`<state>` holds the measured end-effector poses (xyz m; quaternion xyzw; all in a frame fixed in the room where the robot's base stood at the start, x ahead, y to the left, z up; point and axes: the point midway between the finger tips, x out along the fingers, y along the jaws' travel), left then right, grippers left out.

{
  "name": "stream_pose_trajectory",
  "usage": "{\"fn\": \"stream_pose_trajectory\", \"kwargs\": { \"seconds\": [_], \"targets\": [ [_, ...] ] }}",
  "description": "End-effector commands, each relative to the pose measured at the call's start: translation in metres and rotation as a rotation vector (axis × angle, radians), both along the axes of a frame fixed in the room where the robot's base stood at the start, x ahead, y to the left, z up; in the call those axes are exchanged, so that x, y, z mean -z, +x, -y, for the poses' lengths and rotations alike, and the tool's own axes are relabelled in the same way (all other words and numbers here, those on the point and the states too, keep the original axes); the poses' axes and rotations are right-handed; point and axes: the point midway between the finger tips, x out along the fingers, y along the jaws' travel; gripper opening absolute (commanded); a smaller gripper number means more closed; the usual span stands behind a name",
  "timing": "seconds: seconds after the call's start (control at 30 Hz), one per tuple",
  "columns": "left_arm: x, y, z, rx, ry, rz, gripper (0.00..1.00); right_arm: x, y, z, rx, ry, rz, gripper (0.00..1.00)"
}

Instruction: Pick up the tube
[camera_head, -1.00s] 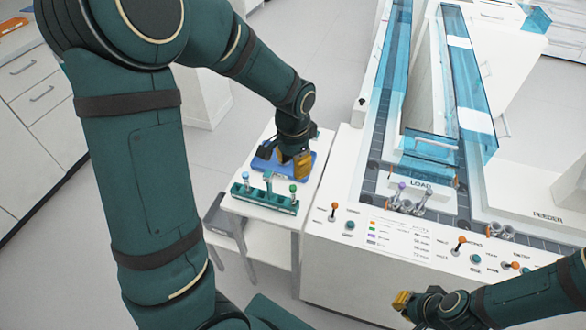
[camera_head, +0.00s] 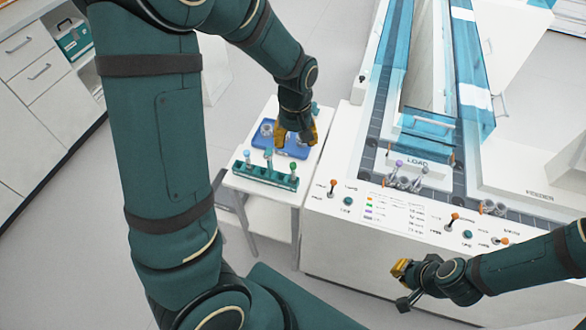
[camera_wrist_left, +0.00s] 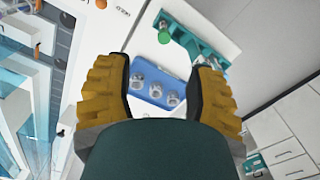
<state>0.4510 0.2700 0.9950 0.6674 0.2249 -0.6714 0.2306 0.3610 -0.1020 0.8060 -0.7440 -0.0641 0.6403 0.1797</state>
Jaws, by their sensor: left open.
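A dark green rack (camera_head: 263,176) on the small side table holds upright capped tubes: one with a light blue cap (camera_head: 247,156), one with a teal cap (camera_head: 269,154) and one with a green cap (camera_head: 293,167). Behind it lies a blue tray (camera_head: 293,150). My left gripper (camera_head: 297,136) is above this tray, open and empty. In the left wrist view its yellow fingers stand apart, with the tray (camera_wrist_left: 151,75) and its three grey holders between them. The rack (camera_wrist_left: 203,44) and a green cap (camera_wrist_left: 164,37) show beyond. My right gripper (camera_head: 402,271) is away from the rack at lower right; its opening is unclear.
The white track machine (camera_head: 350,243) stands right of the side table, with levers and buttons on its front. A purple-capped tube (camera_head: 398,166) is in a grey holder by the LOAD sign (camera_head: 417,161). Clear blue guards (camera_head: 472,90) rise along the track.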

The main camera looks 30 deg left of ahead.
Motion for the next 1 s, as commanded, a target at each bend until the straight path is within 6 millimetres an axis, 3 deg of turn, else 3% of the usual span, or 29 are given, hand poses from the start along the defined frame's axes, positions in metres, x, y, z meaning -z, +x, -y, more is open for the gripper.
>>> {"fn": "stream_pose_trajectory", "kwargs": {
  "seconds": [0.1,0.3,0.47,0.8,1.0],
  "targets": [
    [-0.006,0.001,0.001,-0.251,0.004,0.0,0.55,-0.01,0.001,0.0,0.002,0.0,0.003,0.0],
    [-0.008,0.003,0.001,-0.511,0.007,0.004,0.55,-0.015,0.003,0.0,0.005,-0.002,0.007,0.0],
    [0.002,0.002,0.0,-0.559,0.008,0.002,0.55,-0.012,0.002,0.0,0.004,-0.002,0.006,0.0],
    [0.063,0.002,-0.001,-0.559,0.009,0.001,0.55,0.002,-0.003,0.0,-0.004,0.002,-0.006,0.0],
    [0.078,0.002,0.0,-0.556,0.007,0.003,0.55,0.005,-0.004,-0.001,-0.006,0.002,-0.008,0.0]
  ]
}}
